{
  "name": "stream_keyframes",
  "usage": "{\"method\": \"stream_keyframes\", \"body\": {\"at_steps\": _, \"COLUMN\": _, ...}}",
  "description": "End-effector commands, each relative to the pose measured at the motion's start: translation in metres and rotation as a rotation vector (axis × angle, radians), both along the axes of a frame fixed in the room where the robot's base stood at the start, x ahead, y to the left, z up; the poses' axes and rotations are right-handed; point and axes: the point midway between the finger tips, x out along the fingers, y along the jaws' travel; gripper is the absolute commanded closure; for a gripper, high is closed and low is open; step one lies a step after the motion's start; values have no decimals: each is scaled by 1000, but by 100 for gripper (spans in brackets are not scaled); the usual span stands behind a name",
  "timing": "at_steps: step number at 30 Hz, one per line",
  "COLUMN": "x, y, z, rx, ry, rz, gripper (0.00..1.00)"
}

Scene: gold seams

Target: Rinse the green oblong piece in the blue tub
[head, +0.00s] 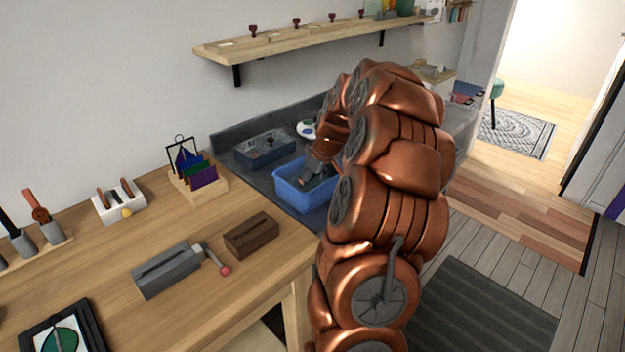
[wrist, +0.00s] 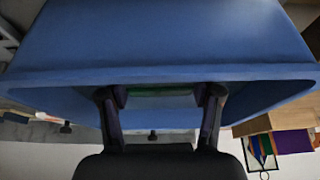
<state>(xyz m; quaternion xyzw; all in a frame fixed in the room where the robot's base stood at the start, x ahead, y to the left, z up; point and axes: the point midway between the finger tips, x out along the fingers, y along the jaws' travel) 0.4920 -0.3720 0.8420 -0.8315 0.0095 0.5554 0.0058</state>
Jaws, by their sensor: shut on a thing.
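The blue tub (head: 302,197) stands on the dark grey counter. It fills the upper part of the wrist view (wrist: 160,40). My gripper (head: 322,172) is at the tub, pointing down into it, with the copper arm in front of part of it. In the wrist view my gripper (wrist: 161,95) has its two dark fingers apart, with a dark green piece (wrist: 160,93) held between them. Only a thin strip of the green piece shows, close to the tub's rim. I cannot tell whether it touches the tub or any water.
A wooden rack of coloured panes (head: 198,182) is to the left. A grey vise (head: 166,271) and brown block (head: 251,236) sit on the workbench. A shelf (head: 300,37) runs above.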

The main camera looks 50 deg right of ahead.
Motion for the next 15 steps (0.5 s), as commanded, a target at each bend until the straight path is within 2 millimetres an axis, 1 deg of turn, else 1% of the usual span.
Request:
{"method": "stream_keyframes", "body": {"at_steps": 6, "x": 0, "y": 0, "z": 2, "rx": 0, "ry": -1, "rz": 0, "gripper": 74}}
{"method": "stream_keyframes", "body": {"at_steps": 15, "x": 0, "y": -1, "z": 22, "rx": -1, "ry": -1, "rz": 0, "gripper": 74}}
